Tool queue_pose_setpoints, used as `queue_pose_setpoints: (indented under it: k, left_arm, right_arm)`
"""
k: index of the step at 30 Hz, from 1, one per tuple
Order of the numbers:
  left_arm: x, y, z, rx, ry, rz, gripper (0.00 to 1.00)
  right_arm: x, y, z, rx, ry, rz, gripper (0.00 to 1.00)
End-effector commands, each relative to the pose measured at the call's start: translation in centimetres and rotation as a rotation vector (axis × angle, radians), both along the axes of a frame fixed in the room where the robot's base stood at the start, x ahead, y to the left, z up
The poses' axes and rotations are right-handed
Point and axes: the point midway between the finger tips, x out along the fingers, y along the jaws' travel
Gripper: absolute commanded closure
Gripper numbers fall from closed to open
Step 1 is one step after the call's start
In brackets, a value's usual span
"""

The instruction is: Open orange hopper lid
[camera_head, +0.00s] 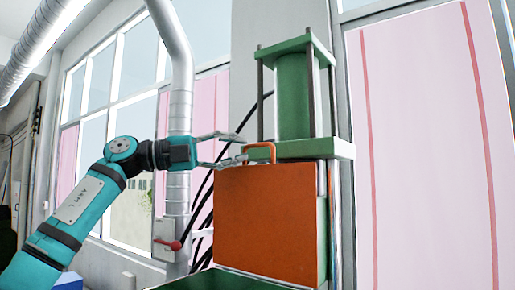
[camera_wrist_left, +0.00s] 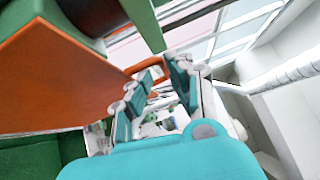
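The orange hopper lid (camera_head: 270,225) is a large flat panel facing me at the front of a green machine. Its orange loop handle (camera_head: 261,146) stands on the top edge. The lid fills the upper left of the left wrist view (camera_wrist_left: 60,75), and its handle (camera_wrist_left: 146,66) shows near the fingertips. My left gripper (camera_head: 243,149) is open, its fingers spread left of the handle with the tips close to it. In the left wrist view the gripper (camera_wrist_left: 161,68) has its fingers apart; I cannot tell if they touch the handle. My right gripper is out of view.
A green press (camera_head: 295,95) with dark rods rises behind the lid. Dark cables (camera_head: 205,190) and a grey box with a red switch (camera_head: 168,240) are left of it. A metal pipe (camera_head: 180,110) runs behind my left arm.

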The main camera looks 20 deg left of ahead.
Motion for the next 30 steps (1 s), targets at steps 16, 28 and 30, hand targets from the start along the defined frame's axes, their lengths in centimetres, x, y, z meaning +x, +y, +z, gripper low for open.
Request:
queue_pose_setpoints:
  k: [16,28,30]
  left_arm:
    - [-3.0,5.6,-0.5,0.000,-0.001,0.000,0.81]
    - [-3.0,5.6,-0.5,-0.001,-0.001,0.001,0.81]
    - [-3.0,5.6,-0.5,-0.001,-0.001,0.001,0.81]
  right_arm:
    - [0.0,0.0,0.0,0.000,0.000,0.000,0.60]
    - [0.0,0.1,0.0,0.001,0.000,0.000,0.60]
    - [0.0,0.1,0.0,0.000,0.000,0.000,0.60]
